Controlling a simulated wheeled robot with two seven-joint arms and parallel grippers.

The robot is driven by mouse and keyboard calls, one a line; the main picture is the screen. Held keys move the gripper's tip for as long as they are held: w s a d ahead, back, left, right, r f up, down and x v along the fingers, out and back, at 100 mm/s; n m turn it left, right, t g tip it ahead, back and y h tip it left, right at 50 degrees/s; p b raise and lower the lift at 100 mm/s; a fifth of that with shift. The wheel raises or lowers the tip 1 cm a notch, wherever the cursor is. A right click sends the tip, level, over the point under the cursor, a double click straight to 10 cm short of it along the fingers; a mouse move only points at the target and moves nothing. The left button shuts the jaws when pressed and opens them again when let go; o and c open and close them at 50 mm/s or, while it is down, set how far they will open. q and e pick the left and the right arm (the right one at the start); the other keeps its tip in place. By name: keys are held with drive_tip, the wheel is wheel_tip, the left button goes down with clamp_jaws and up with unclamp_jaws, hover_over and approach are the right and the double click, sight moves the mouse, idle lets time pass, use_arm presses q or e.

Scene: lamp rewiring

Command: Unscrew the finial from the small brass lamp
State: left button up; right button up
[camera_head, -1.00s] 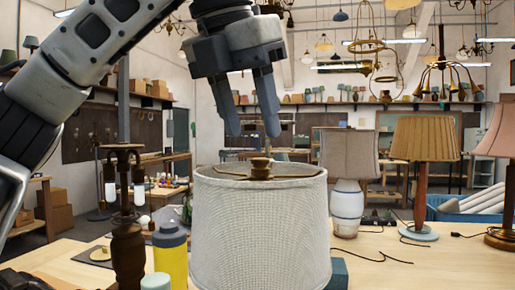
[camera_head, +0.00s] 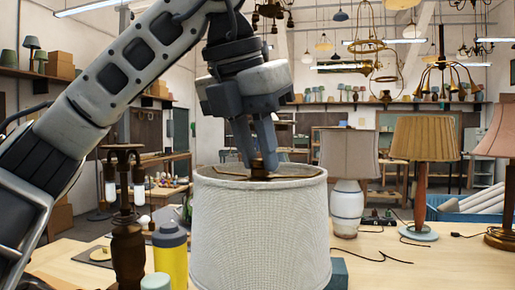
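The lamp with a white fabric drum shade (camera_head: 259,235) stands in the front centre; its base is hidden behind the shade's wall and below the frame. A brass finial (camera_head: 258,168) sits at the centre of the shade's top, on a thin brass crossbar. My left gripper (camera_head: 258,165) points down from above, with its fingertips at the finial, one on each side. The fingers are close together and look shut on the finial, which partly shows between them. My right gripper is not in view.
A dark lamp stem with candle-like sockets (camera_head: 127,240) and a yellow bottle (camera_head: 171,262) stand close left of the shade. A white-and-blue lamp (camera_head: 347,208) and a pleated-shade lamp (camera_head: 421,180) stand to the right. The wooden bench (camera_head: 440,265) is clear at front right.

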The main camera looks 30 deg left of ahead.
use_arm(q)
clamp_jaws()
drive_tip(key=n+y, duration=0.1)
drive_tip(key=n, duration=0.2)
drive_tip(key=shift+d+r, duration=0.1)
drive_tip(key=shift+r, duration=0.05)
drive_tip(key=n+y, duration=0.1)
drive_tip(key=n, duration=0.3)
drive_tip(key=shift+d+n+y, duration=0.15)
drive_tip(key=shift+n+y, duration=0.15)
drive_tip(key=shift+y, duration=0.1)
drive_tip(key=n, duration=0.2)
drive_tip(key=n+g+y, duration=0.1)
drive_tip(key=n, duration=0.1)
drive_tip(key=shift+w+g, duration=0.1)
drive_tip(key=shift+g, duration=0.2)
drive_tip(key=n+g+y, duration=0.1)
drive_tip(key=n, duration=0.3)
drive_tip(key=shift+w+d+n, duration=0.1)
drive_tip(key=shift+n, duration=0.2)
